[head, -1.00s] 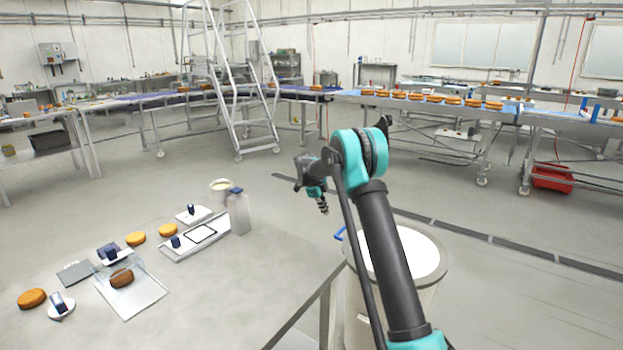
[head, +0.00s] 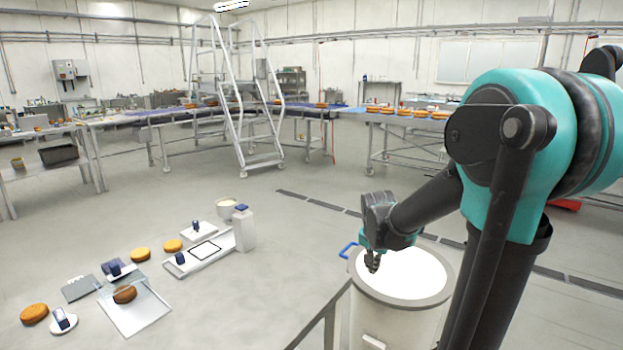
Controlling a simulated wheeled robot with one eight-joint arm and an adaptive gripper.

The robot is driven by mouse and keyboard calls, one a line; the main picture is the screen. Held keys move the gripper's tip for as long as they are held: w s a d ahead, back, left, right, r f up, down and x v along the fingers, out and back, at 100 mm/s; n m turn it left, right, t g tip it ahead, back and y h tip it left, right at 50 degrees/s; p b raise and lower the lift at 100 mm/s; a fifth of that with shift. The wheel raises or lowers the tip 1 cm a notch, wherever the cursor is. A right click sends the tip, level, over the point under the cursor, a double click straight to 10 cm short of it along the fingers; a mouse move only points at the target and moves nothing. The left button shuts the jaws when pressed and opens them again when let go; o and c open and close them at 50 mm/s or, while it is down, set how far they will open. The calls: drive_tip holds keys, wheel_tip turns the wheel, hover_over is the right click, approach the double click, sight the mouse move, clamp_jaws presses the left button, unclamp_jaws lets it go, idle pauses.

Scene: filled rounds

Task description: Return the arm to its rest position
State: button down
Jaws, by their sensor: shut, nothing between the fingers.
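My gripper (head: 373,262) is shut and empty. In the head view it hangs, fingers down, in front of the left part of the white-filled bin's opening. My arm is folded close to the camera and fills much of the right side. The upper arm and a large teal joint hide part of the room behind.
A round bin (head: 430,297) with white contents and a blue handle stands under my gripper. A ladder (head: 240,100) stands farther back.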

drive_tip(key=s+f+n, duration=0.3)
drive_tip(key=s, duration=0.6)
drive_tip(key=s+f+n+y, duration=0.1)
drive_tip(key=s+f+n, duration=0.2)
drive_tip(key=s, duration=0.5)
drive_tip(key=shift+s+d+n+t, duration=0.4)
drive_tip(key=shift+n, duration=0.1)
